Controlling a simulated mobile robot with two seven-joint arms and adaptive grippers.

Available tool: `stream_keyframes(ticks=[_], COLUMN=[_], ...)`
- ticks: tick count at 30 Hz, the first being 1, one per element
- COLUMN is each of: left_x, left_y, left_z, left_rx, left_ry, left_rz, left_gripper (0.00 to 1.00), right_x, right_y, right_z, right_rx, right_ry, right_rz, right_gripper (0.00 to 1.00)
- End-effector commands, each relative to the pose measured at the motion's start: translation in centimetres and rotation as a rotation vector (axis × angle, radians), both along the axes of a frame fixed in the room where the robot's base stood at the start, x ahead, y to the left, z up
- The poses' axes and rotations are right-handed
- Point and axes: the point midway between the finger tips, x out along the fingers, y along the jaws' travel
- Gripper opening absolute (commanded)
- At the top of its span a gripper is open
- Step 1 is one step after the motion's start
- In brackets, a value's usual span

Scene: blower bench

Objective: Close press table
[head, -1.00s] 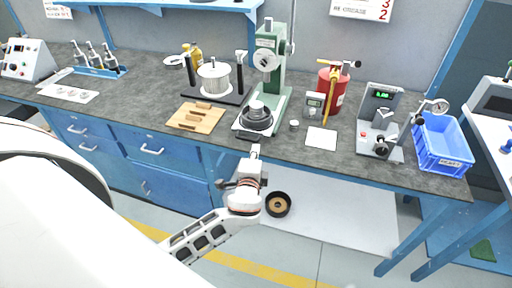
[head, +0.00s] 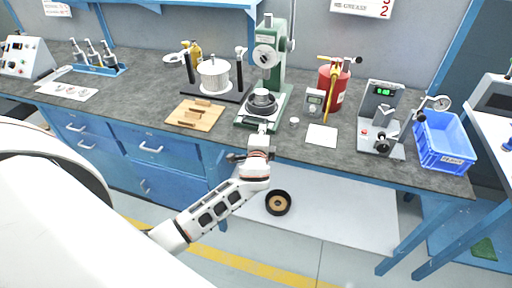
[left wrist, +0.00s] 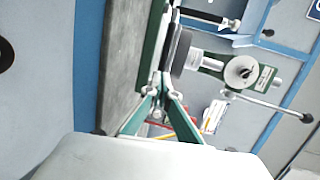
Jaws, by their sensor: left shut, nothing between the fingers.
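The green arbor press (head: 268,62) stands on the bench. Its press table (head: 250,119), a plate low at its front, carries a dark round part (head: 262,106) beneath the ram. My left gripper (head: 263,129) is shut and empty, its tips at the front edge of the press table. I cannot tell whether they touch it. In the left wrist view the press (left wrist: 240,72) appears sideways, with the dark round part (left wrist: 181,52) close ahead of the gripper. My right gripper is not in view.
A wooden board (head: 195,115) and a spool stand (head: 214,76) are left of the press. A small cup (head: 294,122), white sheet (head: 322,135) and red canister (head: 334,84) are on its right. A black ring (head: 278,203) lies on the lower shelf.

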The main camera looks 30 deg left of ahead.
Motion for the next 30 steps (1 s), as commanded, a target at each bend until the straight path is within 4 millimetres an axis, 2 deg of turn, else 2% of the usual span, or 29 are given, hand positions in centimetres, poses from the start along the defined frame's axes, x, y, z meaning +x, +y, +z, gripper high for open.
stream_keyframes(ticks=[1,4,10,30], left_x=[1.4,3.6,6.4,6.9], left_y=[0.3,0.8,1.5,1.9], left_z=[-0.2,-0.3,-0.2,0.4], left_rx=[-0.001,0.000,-0.001,-0.001], left_ry=[-0.002,-0.001,0.000,-0.003], left_rz=[0.001,0.000,-0.001,-0.001], left_gripper=[0.00,0.00,0.00,0.00], right_x=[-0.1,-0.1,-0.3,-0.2], right_y=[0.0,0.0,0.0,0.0], right_z=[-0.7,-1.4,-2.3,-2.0], right_rx=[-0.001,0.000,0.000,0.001], right_ry=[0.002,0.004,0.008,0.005], right_rz=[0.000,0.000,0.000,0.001], right_gripper=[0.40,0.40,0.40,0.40])
